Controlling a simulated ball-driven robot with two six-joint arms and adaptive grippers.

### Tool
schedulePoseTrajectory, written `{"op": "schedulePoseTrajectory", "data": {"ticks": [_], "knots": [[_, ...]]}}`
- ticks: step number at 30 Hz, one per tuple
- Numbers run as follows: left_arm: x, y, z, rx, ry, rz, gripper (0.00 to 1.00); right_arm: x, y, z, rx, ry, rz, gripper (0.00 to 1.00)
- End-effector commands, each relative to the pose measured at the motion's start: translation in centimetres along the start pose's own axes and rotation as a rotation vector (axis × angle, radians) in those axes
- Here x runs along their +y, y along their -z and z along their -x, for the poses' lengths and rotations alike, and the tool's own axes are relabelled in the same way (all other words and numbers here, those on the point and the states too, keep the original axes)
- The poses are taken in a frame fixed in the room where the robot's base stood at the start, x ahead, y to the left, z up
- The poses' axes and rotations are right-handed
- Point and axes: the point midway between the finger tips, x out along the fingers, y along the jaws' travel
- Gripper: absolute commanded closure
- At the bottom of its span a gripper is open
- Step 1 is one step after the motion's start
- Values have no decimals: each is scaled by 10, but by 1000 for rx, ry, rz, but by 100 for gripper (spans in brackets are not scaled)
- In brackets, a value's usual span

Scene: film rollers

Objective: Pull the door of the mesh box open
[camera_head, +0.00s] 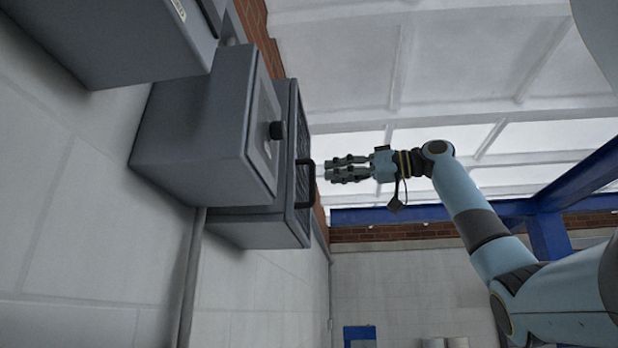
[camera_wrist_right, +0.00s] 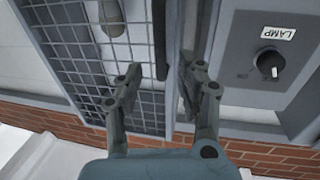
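The mesh box (camera_head: 262,232) is a grey wall-mounted case in the head view, partly hidden behind another grey box. Its mesh door (camera_head: 301,140) faces right and looks closed. A black bar handle (camera_head: 311,185) stands out from the door. The wire mesh of the door (camera_wrist_right: 62,52) fills the left of the right wrist view, with the dark handle (camera_wrist_right: 160,45) at its right side. My right gripper (camera_head: 327,170) is open and empty, just off the handle in the head view. In the wrist view its fingertips (camera_wrist_right: 160,80) lie either side of the handle's line. My left gripper is not in view.
A grey box with a black knob (camera_head: 277,130) stands beside the mesh box; the wrist view shows its "LAMP" label (camera_wrist_right: 277,33). Another grey cabinet (camera_head: 120,40) is at upper left. A brick strip (camera_wrist_right: 265,150) runs along the wall. The space around my right forearm looks free.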

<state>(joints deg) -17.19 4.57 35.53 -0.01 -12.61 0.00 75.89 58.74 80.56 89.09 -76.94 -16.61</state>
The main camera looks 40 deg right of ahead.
Motion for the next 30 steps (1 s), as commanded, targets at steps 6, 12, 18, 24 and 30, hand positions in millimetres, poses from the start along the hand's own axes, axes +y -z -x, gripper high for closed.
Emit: {"op": "schedulePoseTrajectory", "data": {"ticks": [6, 12, 18, 24, 30], "knots": [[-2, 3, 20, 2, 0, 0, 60, -1, 3, -43, 0, 2, -3, 62], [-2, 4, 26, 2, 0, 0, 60, 0, 1, -64, -1, 1, -2, 62], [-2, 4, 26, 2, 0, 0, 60, 0, -1, -67, -1, -1, -1, 62], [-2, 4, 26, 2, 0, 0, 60, 0, -1, -66, -1, -1, -1, 72], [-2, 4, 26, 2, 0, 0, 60, 0, -1, -66, -1, -1, -1, 98]]}}
